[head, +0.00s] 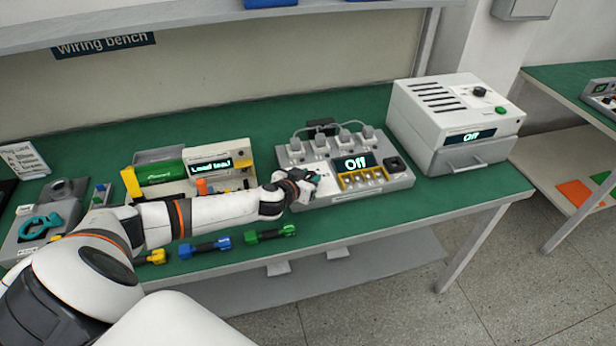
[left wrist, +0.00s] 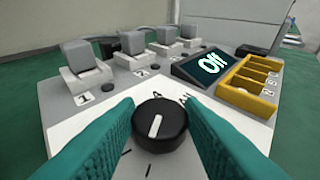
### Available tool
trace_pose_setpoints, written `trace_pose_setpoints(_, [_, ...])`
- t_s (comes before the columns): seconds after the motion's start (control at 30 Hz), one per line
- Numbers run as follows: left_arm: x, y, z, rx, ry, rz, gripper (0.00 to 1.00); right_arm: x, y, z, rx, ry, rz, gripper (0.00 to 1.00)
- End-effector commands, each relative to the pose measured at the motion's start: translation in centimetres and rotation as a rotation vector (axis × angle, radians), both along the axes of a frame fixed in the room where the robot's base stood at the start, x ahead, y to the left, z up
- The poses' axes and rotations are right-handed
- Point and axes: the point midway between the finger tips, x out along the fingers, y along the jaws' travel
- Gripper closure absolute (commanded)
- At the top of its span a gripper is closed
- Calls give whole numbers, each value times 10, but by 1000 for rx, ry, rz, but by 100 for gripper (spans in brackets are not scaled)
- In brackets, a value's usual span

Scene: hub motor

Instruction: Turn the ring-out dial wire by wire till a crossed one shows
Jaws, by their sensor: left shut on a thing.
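The ring-out tester (head: 345,190) is a grey box on the green bench, with a screen (head: 356,163) reading "Off". My left gripper (head: 304,184) is at its left front and hides the dial in the head view. In the left wrist view the black dial (left wrist: 160,125) sits between my teal fingers, which are shut on it. Its white pointer line points away from the wrist, nearly straight up in the picture. Several grey plugs (left wrist: 84,58) stand in numbered sockets behind the dial. A yellow slotted block (left wrist: 250,88) lies right of the screen. My right gripper is not in view.
A grey box with an "Off" screen (head: 440,120) stands at the back right. A unit with a green cylinder (head: 160,173) stands left of the tester. Yellow, blue (head: 205,247) and green (head: 270,234) connectors lie along the front edge. A teal tool (head: 40,227) is at far left.

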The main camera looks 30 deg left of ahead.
Motion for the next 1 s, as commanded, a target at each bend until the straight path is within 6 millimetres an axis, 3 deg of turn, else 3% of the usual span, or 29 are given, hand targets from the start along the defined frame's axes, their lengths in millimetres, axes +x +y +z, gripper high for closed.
trace_pose_setpoints(0.37, [-1, 3, -1, 1, 1, -97, 88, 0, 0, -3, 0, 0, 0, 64])
trace_pose_setpoints(1.0, [3, 10, 2, 6, -2, -564, 88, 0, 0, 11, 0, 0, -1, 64])
